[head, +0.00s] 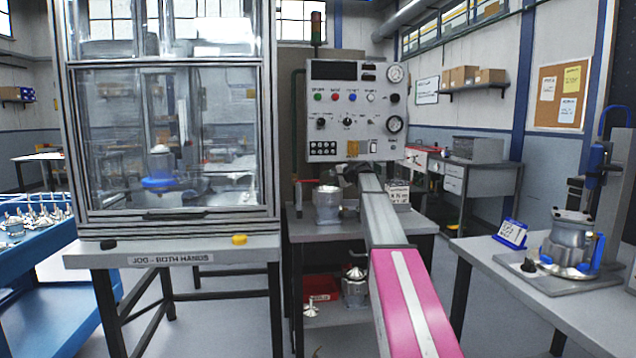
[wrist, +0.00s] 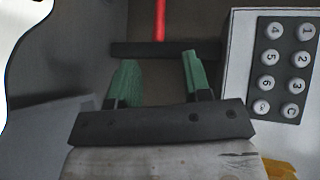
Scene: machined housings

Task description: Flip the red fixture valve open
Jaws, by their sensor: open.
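The red valve handle (wrist: 160,20) shows in the wrist view as a thin upright red bar at the top middle, above a dark horizontal bar. My gripper (wrist: 158,57) is open and empty, its two green fingers spread apart. The red handle lies beyond the fingertips, in line with the gap between them, and does not visibly touch them. In the head view my gripper (head: 350,170) is a dark shape just below the control panel, partly hidden by my arm. A small red piece (head: 305,181) shows left of it beside a dark green pipe; I cannot tell details of it.
The control panel (head: 352,110) stands above the bench; its keypad (wrist: 284,68) is close on the right in the wrist view. A metal housing (head: 327,204) stands on the bench below. A glazed cabinet (head: 165,140) is to the left, a workbench (head: 560,290) to the right.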

